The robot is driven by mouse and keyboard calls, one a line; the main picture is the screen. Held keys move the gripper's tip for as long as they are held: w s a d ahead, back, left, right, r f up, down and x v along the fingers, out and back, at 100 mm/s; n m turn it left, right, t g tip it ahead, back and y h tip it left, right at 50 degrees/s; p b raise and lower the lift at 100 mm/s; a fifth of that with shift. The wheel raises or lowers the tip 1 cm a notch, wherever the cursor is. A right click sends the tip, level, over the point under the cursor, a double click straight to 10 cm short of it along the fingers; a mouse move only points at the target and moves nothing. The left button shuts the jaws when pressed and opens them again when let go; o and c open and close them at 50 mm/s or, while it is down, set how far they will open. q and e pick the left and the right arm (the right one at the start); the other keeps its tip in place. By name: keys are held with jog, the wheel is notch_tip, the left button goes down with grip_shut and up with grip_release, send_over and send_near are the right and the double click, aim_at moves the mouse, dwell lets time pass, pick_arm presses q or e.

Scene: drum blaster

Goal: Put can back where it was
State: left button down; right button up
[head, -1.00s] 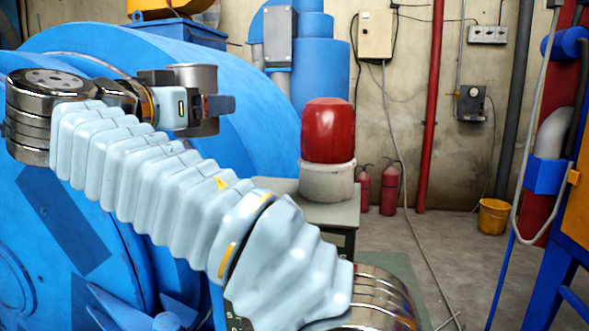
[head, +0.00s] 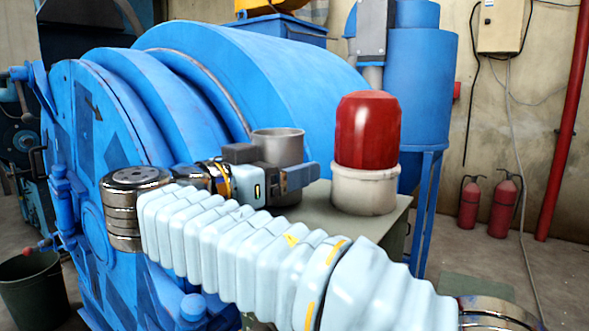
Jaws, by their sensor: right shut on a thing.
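A grey metal can (head: 278,146), open at the top and upright, is held in my right gripper (head: 272,176). The dark jaws are shut around its sides, and hide part of its middle. In the picture the can overlaps the left part of a grey-green tabletop (head: 318,212). I cannot tell whether its base touches the top. My right arm comes in from the lower right and covers the front of the table. My left gripper is not in view.
A red-topped white container (head: 366,140) stands on the table just right of the can. A big blue drum machine (head: 235,75) fills the left and back. Two fire extinguishers (head: 486,205) stand by the wall, and a dark bucket (head: 35,290) sits at lower left.

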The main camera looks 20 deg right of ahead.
jog(key=shift+f, duration=0.15)
jog(key=o, duration=1.2)
jog(key=shift+r, duration=0.25)
jog(key=b+v, duration=0.1)
jog(key=v, duration=1.1)
